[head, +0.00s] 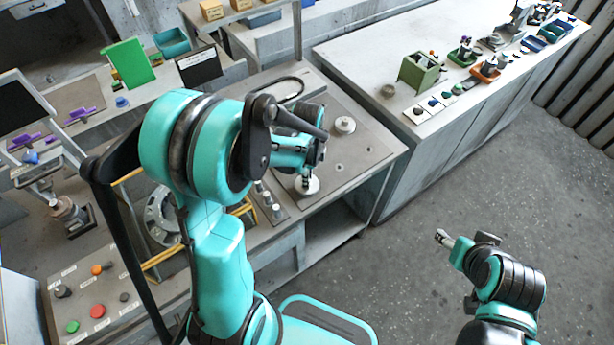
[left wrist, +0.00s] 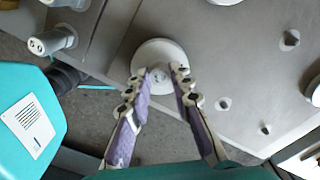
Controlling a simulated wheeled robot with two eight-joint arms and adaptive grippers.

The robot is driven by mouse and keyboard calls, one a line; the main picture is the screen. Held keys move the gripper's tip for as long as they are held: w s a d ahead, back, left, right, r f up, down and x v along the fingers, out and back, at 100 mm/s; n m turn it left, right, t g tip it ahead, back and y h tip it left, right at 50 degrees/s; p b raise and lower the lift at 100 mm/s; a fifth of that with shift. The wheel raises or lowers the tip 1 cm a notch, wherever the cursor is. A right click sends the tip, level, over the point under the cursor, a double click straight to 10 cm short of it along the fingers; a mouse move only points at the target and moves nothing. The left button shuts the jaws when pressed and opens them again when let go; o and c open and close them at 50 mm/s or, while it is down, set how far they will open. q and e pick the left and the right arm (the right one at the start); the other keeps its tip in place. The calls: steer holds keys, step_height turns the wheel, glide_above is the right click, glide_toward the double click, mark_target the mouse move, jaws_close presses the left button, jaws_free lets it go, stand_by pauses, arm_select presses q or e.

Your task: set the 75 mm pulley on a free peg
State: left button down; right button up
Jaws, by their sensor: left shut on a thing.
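My left gripper (head: 307,178) is shut on a pale grey pulley (head: 307,188) near the front edge of the grey bench plate. In the left wrist view the two purple-padded fingers (left wrist: 163,72) close on the middle of the round pulley (left wrist: 147,53). The pulley's underside and whatever is beneath it are hidden. Small pegs or holes show in the plate, one (left wrist: 223,104) to the right of the pulley and another (left wrist: 290,39) farther right. My right gripper (head: 443,238) is over the floor, apart from the bench; its jaws are too small to read.
Another pale disc (head: 345,125) sits on the plate (head: 372,138) farther back. Metal cylinders (head: 267,198) stand left of the held pulley and show in the left wrist view (left wrist: 52,41). A green box (head: 419,73) and small parts occupy the right bench. Floor at right is clear.

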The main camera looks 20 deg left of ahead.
arm_select(q)
steer(key=c, duration=1.3)
jaws_free()
steer(key=shift+r, duration=0.1)
steer(key=shift+r+p, duration=2.85)
steer(key=shift+r, duration=0.85)
steer(key=shift+f, duration=0.1)
